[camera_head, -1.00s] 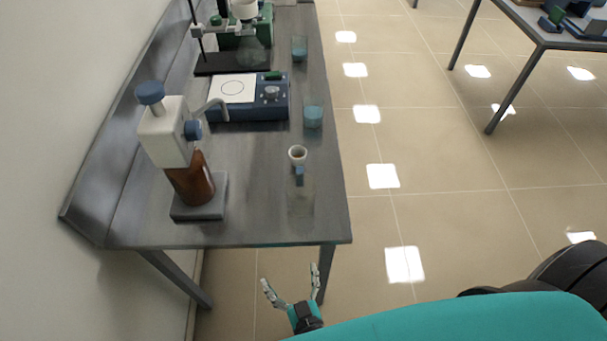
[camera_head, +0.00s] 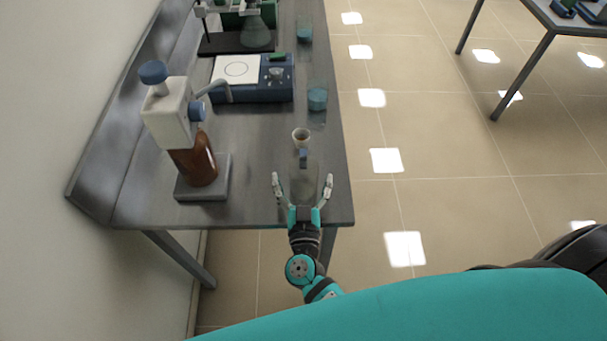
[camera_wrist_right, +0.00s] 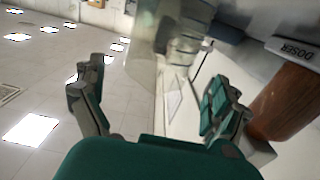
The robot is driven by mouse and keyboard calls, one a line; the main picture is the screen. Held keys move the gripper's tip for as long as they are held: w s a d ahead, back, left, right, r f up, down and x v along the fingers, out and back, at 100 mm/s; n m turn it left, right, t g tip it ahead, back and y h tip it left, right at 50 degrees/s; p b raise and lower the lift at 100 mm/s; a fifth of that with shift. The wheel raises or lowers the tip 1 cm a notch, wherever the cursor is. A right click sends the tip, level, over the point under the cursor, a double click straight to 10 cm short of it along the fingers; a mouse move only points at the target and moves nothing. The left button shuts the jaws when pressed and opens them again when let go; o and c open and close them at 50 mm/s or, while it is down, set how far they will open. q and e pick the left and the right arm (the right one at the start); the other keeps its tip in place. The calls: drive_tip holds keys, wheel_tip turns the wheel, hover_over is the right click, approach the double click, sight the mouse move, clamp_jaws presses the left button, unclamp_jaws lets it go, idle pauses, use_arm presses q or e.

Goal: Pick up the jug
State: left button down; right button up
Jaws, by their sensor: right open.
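The jug (camera_head: 303,178) is clear, with a blue part near its top, and stands near the front right of the grey bench. Its outline is faint. My right gripper (camera_head: 302,184) comes in from the front edge with its fingers spread, one on each side of the jug in the head view. In the right wrist view, the open fingers (camera_wrist_right: 155,93) show with a clear, blurred surface (camera_wrist_right: 143,55) beyond them. I cannot tell whether they touch the jug. My left gripper is out of view.
A brown bottle with a white dispenser (camera_head: 172,112) stands on a grey base to the left. A blue hotplate (camera_head: 262,92) and a beaker (camera_head: 317,98) are farther back. Floor lies open to the right.

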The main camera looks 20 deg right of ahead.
sight(304, 158)
drive_tip(key=b+x, duration=0.2)
drive_tip(key=x, duration=0.3)
drive_tip(key=shift+d+f, duration=0.1)
drive_tip(key=shift+d, duration=0.1)
drive_tip(key=shift+w, duration=0.2)
drive_tip(key=shift+s, duration=0.1)
drive_tip(key=c, duration=1.2)
drive_tip(key=shift+c, duration=0.2)
drive_tip(key=shift+c, duration=0.8)
